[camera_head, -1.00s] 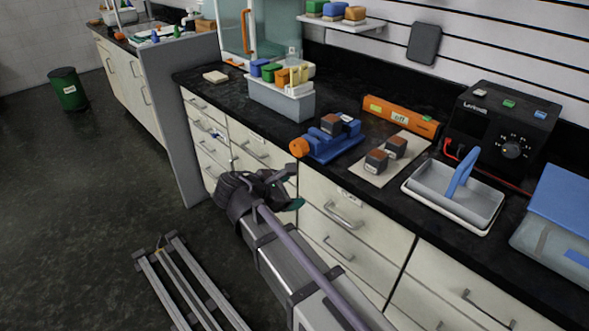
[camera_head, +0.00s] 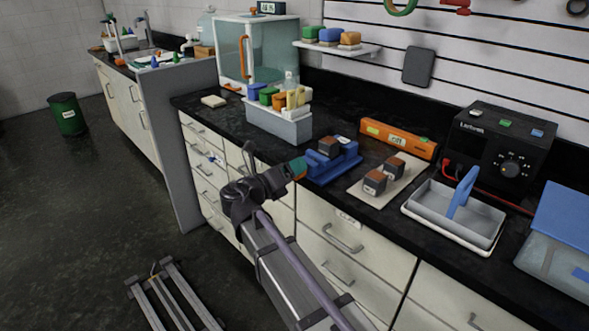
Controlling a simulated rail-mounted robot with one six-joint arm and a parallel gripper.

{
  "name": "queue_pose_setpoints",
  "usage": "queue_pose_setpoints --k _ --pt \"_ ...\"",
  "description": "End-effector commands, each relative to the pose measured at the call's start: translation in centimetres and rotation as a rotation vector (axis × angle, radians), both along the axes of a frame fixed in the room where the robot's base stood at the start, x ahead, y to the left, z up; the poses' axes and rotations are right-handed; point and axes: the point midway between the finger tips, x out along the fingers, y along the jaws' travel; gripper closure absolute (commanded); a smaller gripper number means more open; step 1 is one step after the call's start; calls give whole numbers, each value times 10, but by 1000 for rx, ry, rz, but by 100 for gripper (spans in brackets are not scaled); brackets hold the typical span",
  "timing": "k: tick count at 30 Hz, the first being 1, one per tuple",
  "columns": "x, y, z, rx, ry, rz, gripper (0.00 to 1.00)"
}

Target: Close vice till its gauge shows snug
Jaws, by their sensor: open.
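The blue vice (camera_head: 335,164) sits near the front edge of the black counter, with a dark, brown-topped block (camera_head: 329,146) at its jaws. The vice's orange knob, at its left end, is now mostly hidden by my gripper. My gripper (camera_head: 296,169) is open, with its teal fingertip at the knob end of the vice. I cannot tell whether it touches the knob. An orange bar-shaped unit (camera_head: 398,139) with a small lit display stands behind the vice. The display is too small to read surely.
Two similar blocks (camera_head: 383,174) sit on a beige mat (camera_head: 361,189) right of the vice. A grey bin of coloured items (camera_head: 281,127) stands behind left. A grey tray (camera_head: 455,212) and a black power unit (camera_head: 500,150) are to the right. Drawer fronts lie below.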

Motion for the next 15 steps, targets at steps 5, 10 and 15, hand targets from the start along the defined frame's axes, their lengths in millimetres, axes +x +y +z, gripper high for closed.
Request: queue_pose_setpoints --k 5,10,15 --pt "11 -10 0 0 0 0 23" --pt "11 -10 0 1 0 1 23" --pt "11 -10 0 1 0 1 37"
